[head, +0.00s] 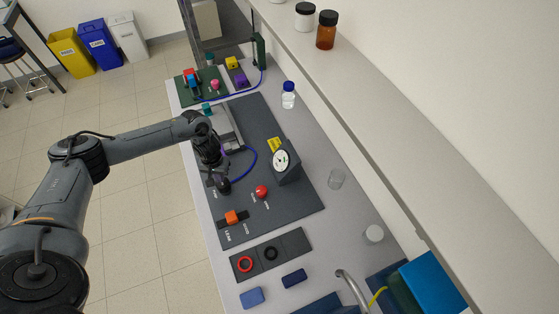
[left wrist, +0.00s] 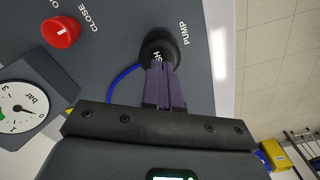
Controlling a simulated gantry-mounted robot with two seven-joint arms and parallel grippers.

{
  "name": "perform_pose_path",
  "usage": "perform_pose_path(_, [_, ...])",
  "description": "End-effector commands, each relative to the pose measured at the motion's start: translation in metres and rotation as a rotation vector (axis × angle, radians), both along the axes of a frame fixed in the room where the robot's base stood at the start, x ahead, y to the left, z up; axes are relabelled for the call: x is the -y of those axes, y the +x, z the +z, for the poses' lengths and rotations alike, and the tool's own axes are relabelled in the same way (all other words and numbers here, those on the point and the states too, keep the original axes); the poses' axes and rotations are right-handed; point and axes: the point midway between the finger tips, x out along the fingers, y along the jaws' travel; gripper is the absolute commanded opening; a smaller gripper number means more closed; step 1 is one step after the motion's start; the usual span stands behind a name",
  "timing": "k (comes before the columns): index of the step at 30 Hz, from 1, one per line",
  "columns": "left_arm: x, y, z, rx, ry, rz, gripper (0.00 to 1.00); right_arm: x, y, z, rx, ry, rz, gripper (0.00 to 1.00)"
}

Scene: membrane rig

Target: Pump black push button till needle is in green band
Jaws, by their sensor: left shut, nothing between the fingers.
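The black push button (left wrist: 165,43), beside the label PUMP, stands on the dark panel in the left wrist view. In the head view the button (head: 224,187) sits just below my left gripper (head: 217,177). The shut, empty fingers (left wrist: 158,68) overlap the button's top; I cannot tell whether they press it. The gauge (head: 281,161) has a white face and sits on a dark slanted housing. In the left wrist view the gauge (left wrist: 22,107) is cut off by the left edge, with part of a green band showing; I cannot read the needle against it. My right gripper is out of view.
A red knob (head: 261,191) marked CLOSE stands near the button. An orange part (head: 233,217) is on the panel's near end. A blue tube (head: 250,165) curves behind the button. A clear beaker (head: 336,179) and a blue-capped bottle (head: 288,97) stand to the right.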

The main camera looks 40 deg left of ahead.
Motion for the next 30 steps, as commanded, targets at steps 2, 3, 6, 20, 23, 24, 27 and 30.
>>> perform_pose_path(2, [0.0, 0.0, 0.0, 0.0, 0.0, 0.0, 0.0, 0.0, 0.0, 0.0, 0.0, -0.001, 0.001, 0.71])
perform_pose_path(3, [0.0, 0.0, 0.0, 0.0, 0.0, 0.0, 0.0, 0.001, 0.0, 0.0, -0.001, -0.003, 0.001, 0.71])
perform_pose_path(6, [0.0, 0.0, 0.0, 0.0, 0.0, 0.0, 0.0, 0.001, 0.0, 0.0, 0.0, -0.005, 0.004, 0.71])
perform_pose_path(20, [0.0, 0.0, -0.016, 0.0, 0.0, 0.0, 0.0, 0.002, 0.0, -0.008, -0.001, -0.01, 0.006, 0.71])
perform_pose_path(23, [0.0, 0.0, -0.022, -0.001, -0.001, 0.0, 0.0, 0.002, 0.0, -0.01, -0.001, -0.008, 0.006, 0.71])
perform_pose_path(24, [0.0, 0.0, -0.025, -0.001, -0.001, 0.001, 0.0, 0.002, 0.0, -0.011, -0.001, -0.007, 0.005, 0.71])
perform_pose_path(27, [0.001, -0.001, -0.031, -0.002, -0.001, 0.001, 0.0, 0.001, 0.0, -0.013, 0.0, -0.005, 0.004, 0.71])
perform_pose_path(30, [0.0, -0.001, -0.037, -0.002, -0.001, 0.0, 0.0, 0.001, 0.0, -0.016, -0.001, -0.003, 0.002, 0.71])
